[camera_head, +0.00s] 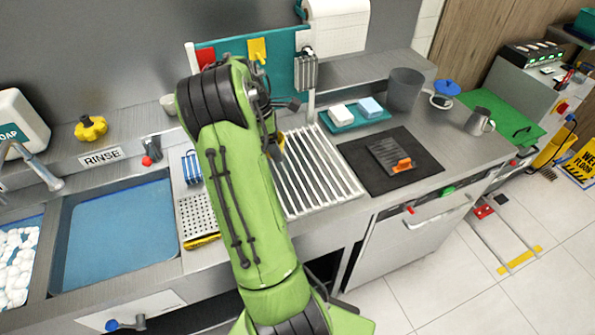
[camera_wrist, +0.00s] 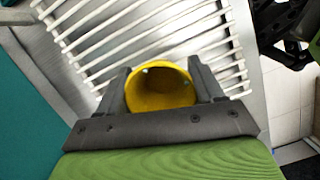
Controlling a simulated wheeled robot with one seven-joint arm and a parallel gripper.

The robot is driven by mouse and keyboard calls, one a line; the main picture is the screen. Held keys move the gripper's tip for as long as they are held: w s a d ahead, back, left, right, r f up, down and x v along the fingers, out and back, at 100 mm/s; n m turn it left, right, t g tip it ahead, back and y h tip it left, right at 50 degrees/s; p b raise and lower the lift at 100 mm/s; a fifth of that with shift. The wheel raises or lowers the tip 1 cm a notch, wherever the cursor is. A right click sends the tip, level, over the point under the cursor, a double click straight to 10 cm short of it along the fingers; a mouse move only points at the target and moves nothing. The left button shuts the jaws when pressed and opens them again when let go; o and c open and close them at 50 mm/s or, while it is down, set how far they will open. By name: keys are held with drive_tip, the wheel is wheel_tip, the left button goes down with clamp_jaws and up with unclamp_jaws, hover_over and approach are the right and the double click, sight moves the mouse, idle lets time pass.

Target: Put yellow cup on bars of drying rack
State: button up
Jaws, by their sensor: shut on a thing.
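A yellow cup (camera_wrist: 160,90) sits between the two fingers of my gripper (camera_wrist: 160,88) in the wrist view. The gripper is shut on it, and the cup's open mouth faces the camera. The white bars of the drying rack (camera_wrist: 115,32) lie beyond the cup in that view. I cannot tell whether the cup touches the bars. In the head view the drying rack (camera_head: 318,172) lies in the counter right of my arm. My arm hides most of the gripper and cup there; a small yellow patch shows at the rack's left side.
Left of the rack are a perforated plate (camera_head: 196,217) and a blue-floored sink (camera_head: 115,238). Right of it lies a black mat (camera_head: 425,163) with a grey and orange tool. Behind it, a teal tray (camera_head: 350,120) holds two blocks. A grey bin (camera_head: 405,90) stands farther right.

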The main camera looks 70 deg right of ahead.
sight(283, 176)
drive_tip(key=shift+s+d, duration=0.3)
drive_tip(key=shift+s, duration=0.1)
drive_tip(key=f, duration=0.6)
drive_tip(key=f+b, duration=0.1)
drive_tip(key=f, duration=0.2)
drive_tip(key=shift+w+a+f, duration=0.15)
drive_tip(key=shift+w+f, duration=0.1)
drive_tip(key=shift+f, duration=0.1)
drive_tip(key=shift+f, duration=0.1)
drive_tip(key=o, duration=1)
drive_tip(key=p+v, duration=0.1)
drive_tip(key=v, duration=1.1)
drive_tip(key=shift+w+a+r, duration=0.1)
drive_tip(key=shift+a+r, duration=0.1)
drive_tip(key=shift+r, duration=0.05)
